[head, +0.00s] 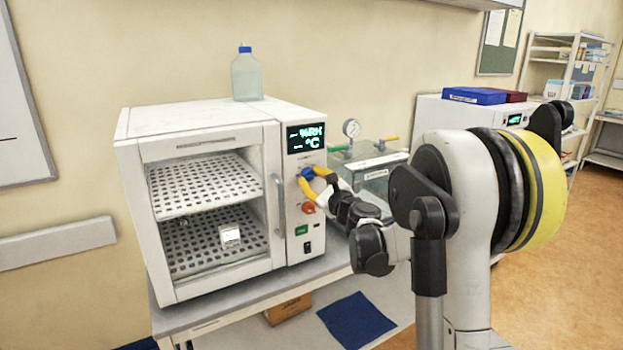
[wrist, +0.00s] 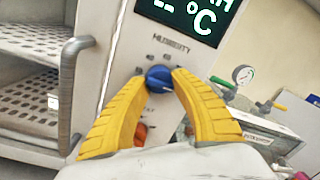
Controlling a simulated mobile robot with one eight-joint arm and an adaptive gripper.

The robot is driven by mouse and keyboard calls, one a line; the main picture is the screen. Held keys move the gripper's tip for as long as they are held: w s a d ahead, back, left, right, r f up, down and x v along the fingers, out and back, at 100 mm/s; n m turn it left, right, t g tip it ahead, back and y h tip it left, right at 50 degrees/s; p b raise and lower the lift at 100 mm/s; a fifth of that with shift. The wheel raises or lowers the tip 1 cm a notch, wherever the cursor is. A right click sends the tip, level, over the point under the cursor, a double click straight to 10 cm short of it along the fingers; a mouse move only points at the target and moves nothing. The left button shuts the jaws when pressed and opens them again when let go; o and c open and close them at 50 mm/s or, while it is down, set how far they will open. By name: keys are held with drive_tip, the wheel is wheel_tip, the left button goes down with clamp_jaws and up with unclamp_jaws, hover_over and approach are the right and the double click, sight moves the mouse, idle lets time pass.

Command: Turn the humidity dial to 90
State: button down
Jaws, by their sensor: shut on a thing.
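The blue humidity dial (wrist: 158,79) sits on the white front panel of the chamber, under the word "HUMIDITY" and below the display. My gripper (wrist: 158,80) has its two yellow fingers shut on the dial, one on each side. In the head view the dial (head: 307,173) shows partly behind my gripper (head: 316,176). The display (head: 305,138) reads %RH and °C, with no clear figures. Small marks surround the dial, but they are too blurred to read, so I cannot tell its setting.
The chamber's door handle (wrist: 72,95) stands to the left of my fingers. A clear box with a gauge (head: 351,128) and valves stands to the right.

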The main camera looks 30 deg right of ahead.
drive_tip(key=c, duration=1)
unclamp_jaws()
drive_tip(key=s, duration=1.2)
drive_tip(key=shift+a+f, duration=0.1)
drive_tip(key=shift+f, duration=0.15)
